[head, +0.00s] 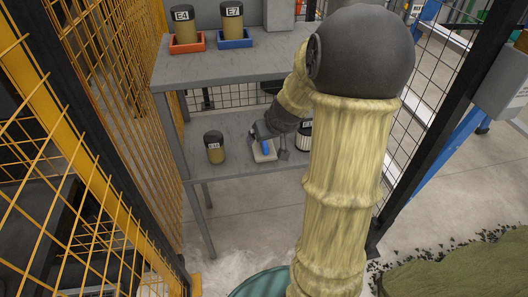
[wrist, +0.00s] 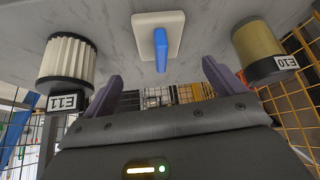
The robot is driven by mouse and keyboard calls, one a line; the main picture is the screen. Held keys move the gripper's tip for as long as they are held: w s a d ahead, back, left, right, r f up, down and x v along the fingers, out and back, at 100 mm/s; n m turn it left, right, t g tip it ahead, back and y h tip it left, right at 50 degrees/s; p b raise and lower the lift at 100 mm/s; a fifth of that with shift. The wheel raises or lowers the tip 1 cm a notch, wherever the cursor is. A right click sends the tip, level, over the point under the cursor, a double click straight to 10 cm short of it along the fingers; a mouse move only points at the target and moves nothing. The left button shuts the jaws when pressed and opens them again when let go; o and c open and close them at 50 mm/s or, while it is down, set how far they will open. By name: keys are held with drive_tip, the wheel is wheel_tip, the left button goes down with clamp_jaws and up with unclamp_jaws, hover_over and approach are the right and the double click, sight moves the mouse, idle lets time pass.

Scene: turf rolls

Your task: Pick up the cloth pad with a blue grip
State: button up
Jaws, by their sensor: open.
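The cloth pad (wrist: 142,31) is a pale square with a blue grip (wrist: 161,50) standing up from it. It lies on the lower grey shelf, and in the head view the pad (head: 262,156) shows partly behind my gripper (head: 268,147). In the wrist view my gripper (wrist: 161,70) is open and empty, with its two purple-grey fingers apart. The blue grip lies ahead of the fingers, roughly midway between their lines, with a gap before it.
A white pleated filter (wrist: 68,60) labelled E11 stands on one side of the pad. A tan canister (wrist: 257,42) labelled E10 stands on the other. The upper shelf (head: 215,70) overhangs the lower one (head: 232,128). A yellow mesh fence (head: 135,100) runs along the left.

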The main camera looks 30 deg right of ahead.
drive_tip(key=shift+x, duration=1.2)
drive_tip(key=b+x, duration=0.2)
drive_tip(key=x, duration=0.3)
drive_tip(key=shift+w+d+f, duration=0.1)
drive_tip(key=c, duration=1)
